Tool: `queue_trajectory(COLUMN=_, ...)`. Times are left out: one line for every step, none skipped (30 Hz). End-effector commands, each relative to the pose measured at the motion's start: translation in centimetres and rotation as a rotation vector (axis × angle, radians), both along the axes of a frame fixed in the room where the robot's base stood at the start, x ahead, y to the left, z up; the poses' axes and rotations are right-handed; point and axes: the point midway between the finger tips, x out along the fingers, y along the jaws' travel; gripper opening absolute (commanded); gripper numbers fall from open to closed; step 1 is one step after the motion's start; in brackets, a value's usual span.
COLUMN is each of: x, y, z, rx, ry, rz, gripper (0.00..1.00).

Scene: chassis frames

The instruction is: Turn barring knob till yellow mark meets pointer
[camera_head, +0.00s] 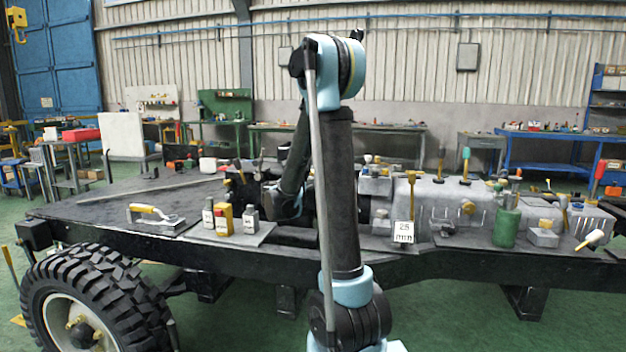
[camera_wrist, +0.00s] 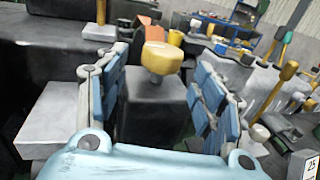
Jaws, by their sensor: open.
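My gripper (camera_wrist: 161,68) is open in the wrist view, with a blue-padded finger on each side. Between and beyond the fingers is a yellow knob-like piece (camera_wrist: 162,56) on a short grey stem above a dark block. I cannot tell whether it is the barring knob. The fingers look apart from it. I cannot make out a yellow mark or a pointer. In the head view my arm reaches down over the middle of the chassis, and its links hide the spot where the gripper works.
The chassis (camera_head: 90,213) carries many tools and parts. Several small bottles (camera_head: 223,219), a yellow-handled trowel-like tool (camera_head: 155,215), a green cylinder (camera_head: 507,225) and a "25 mm" card (camera_head: 403,231) surround the arm. The card also shows in the wrist view (camera_wrist: 311,165). Upright handled tools (camera_wrist: 276,40) stand at right.

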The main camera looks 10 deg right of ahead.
Motion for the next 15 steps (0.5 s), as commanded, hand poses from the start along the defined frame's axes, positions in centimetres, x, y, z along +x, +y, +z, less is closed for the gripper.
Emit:
queue_trajectory(x=-0.7, y=0.8, z=0.0, rx=0.0, ry=0.0, rz=0.004, gripper=0.62)
queue_trajectory(x=-1.2, y=1.1, z=0.0, rx=0.0, ry=0.0, rz=0.003, gripper=0.62)
queue_trajectory(x=-1.7, y=1.6, z=0.0, rx=0.0, ry=0.0, rz=0.005, gripper=0.62)
queue_trajectory(x=-2.0, y=1.9, z=0.0, rx=0.0, ry=0.0, rz=0.004, gripper=0.62)
queue_trajectory(x=-2.4, y=2.2, z=0.0, rx=0.0, ry=0.0, rz=0.003, gripper=0.62)
queue_trajectory(x=-2.8, y=2.6, z=0.0, rx=0.0, ry=0.0, rz=0.004, gripper=0.62)
queue_trajectory(x=-3.0, y=2.8, z=0.0, rx=0.0, ry=0.0, rz=0.004, gripper=0.62)
queue_trajectory(x=-3.3, y=3.0, z=0.0, rx=0.0, ry=0.0, rz=0.003, gripper=0.62)
queue_trajectory(x=-3.6, y=3.3, z=0.0, rx=0.0, ry=0.0, rz=0.003, gripper=0.62)
queue_trajectory(x=-3.8, y=3.5, z=0.0, rx=0.001, ry=0.001, rz=0.003, gripper=0.62)
queue_trajectory(x=-4.0, y=3.6, z=-0.1, rx=0.001, ry=0.001, rz=0.003, gripper=0.62)
queue_trajectory(x=-4.2, y=3.7, z=-0.1, rx=0.001, ry=0.001, rz=0.002, gripper=0.62)
queue_trajectory(x=-4.4, y=3.8, z=-0.1, rx=0.001, ry=0.001, rz=0.001, gripper=0.62)
queue_trajectory(x=-4.5, y=3.9, z=-0.1, rx=0.001, ry=0.001, rz=0.001, gripper=0.62)
queue_trajectory(x=-4.6, y=4.0, z=-0.1, rx=0.001, ry=0.001, rz=0.001, gripper=0.62)
